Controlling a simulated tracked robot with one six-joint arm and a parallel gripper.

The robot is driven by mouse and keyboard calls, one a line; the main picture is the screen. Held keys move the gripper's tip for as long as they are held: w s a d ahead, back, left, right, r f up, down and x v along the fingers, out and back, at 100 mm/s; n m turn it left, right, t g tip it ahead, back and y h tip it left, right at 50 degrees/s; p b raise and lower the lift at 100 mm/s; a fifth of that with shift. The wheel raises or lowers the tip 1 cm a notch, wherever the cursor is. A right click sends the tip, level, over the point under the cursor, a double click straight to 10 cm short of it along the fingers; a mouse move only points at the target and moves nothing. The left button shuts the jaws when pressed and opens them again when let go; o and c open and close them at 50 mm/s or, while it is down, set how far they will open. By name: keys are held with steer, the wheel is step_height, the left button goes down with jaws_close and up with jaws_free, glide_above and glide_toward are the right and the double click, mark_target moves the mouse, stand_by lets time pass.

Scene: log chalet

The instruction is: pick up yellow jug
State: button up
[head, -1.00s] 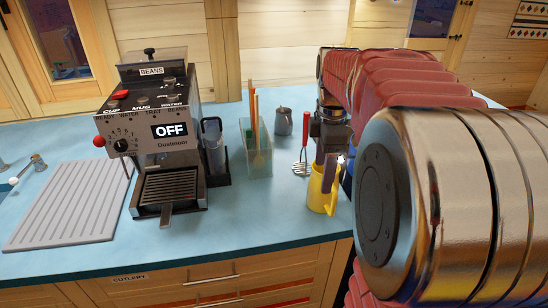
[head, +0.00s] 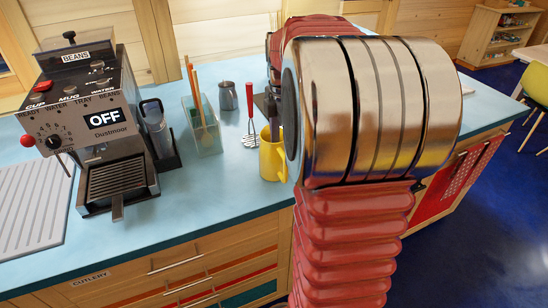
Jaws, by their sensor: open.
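The yellow jug (head: 270,160) stands upright on the blue countertop (head: 215,205), near its front edge. My gripper (head: 274,135) is open and points down at the jug's top. A dark finger overlaps the jug's rim, but I cannot tell whether it is inside the jug, behind it or touching it. My arm's large metal joint hides the right side of the jug and part of the gripper.
A red-handled masher (head: 250,120) and a grey metal pot (head: 228,96) stand just behind and left of the jug. A clear utensil holder (head: 203,130) and the coffee machine (head: 95,125) are further left. The counter in front of the holder is clear.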

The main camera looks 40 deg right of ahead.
mark_target(282, 152)
steer(key=shift+f, duration=2.3)
steer(key=shift+f, duration=2.6)
steer(key=shift+c, duration=0.6)
steer(key=shift+r, duration=0.1)
jaws_close()
